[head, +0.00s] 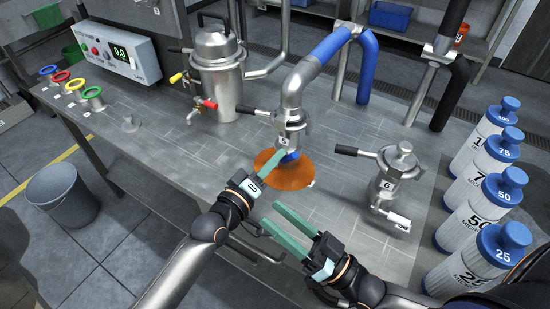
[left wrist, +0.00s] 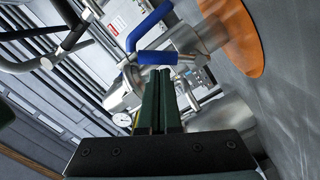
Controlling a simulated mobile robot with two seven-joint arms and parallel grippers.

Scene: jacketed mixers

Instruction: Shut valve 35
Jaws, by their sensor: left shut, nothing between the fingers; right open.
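A steel valve body (head: 290,130) with a small tag, whose number I cannot read surely, hangs at the lower end of a bent pipe above an orange disc (head: 284,178). A black-gripped lever (head: 250,111) sticks out to its left. A blue handle (head: 291,155) shows low on it, partly behind my left gripper. My left gripper (head: 262,166) is shut and empty, its tips close to this handle. In the left wrist view the blue handle (left wrist: 157,57) lies just beyond the shut fingers (left wrist: 161,76); contact is unclear. My right gripper (head: 271,216) is open and empty, lower in the head view.
Several blue-capped bottles (head: 490,190) line the right edge. A steel vessel (head: 215,75) with red and yellow taps and a control box (head: 115,50) stand behind left. The bench's left middle is mostly clear.

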